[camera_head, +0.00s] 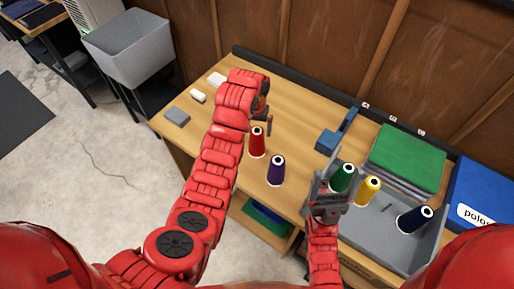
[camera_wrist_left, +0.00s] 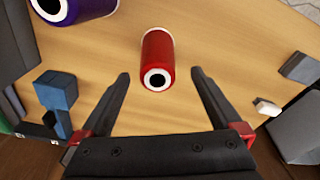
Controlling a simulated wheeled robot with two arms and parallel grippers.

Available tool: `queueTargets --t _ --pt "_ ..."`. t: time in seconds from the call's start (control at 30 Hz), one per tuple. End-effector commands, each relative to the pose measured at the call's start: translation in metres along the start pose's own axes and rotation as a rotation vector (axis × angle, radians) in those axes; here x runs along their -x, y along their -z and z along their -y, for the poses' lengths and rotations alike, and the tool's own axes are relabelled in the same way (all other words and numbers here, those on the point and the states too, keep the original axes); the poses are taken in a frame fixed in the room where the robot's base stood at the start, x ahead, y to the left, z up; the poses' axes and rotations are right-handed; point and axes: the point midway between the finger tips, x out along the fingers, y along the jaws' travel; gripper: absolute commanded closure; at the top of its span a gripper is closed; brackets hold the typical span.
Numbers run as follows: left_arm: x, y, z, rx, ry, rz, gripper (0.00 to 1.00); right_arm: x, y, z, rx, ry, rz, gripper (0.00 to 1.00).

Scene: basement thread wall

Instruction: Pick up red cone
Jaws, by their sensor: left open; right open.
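The red cone (camera_head: 257,142) is a thread spool standing upright on the wooden table, next to a purple cone (camera_head: 276,171). My left gripper (camera_head: 267,121) is above the table just behind the red cone, open and empty. In the left wrist view the red cone (camera_wrist_left: 157,55) lies ahead of and roughly midway between the two open fingers (camera_wrist_left: 159,74), with its dark-holed top facing the camera; it looks ungripped. My right gripper (camera_head: 326,184) is open beside the green cone (camera_head: 343,177) at the tray's left end; whether it touches that cone is unclear.
A grey tray (camera_head: 373,236) holds yellow (camera_head: 368,190) and dark blue (camera_head: 414,219) cones. Small white and grey blocks (camera_head: 177,117) sit at the table's left. A grey bin (camera_head: 130,48) stands further left.

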Motion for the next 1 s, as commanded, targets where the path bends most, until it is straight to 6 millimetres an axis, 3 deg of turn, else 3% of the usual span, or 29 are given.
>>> queueTargets --t 0.17,0.6,0.9,1.0 --pt "-0.007 0.001 -0.001 -0.002 -0.001 -0.001 0.01 0.004 -0.001 0.0 0.0 0.0 0.0 0.13" --pt "-0.051 0.005 -0.003 -0.001 -0.001 0.0 0.01 -0.02 0.004 -0.001 0.0 0.0 0.0 0.13" --pt "-0.056 0.005 -0.003 -0.001 -0.001 -0.001 0.01 -0.02 0.003 -0.001 0.0 0.0 0.0 0.13" --pt "-0.056 0.005 -0.003 -0.001 -0.001 -0.002 0.17 -0.02 0.003 -0.001 0.0 0.0 0.0 0.13"
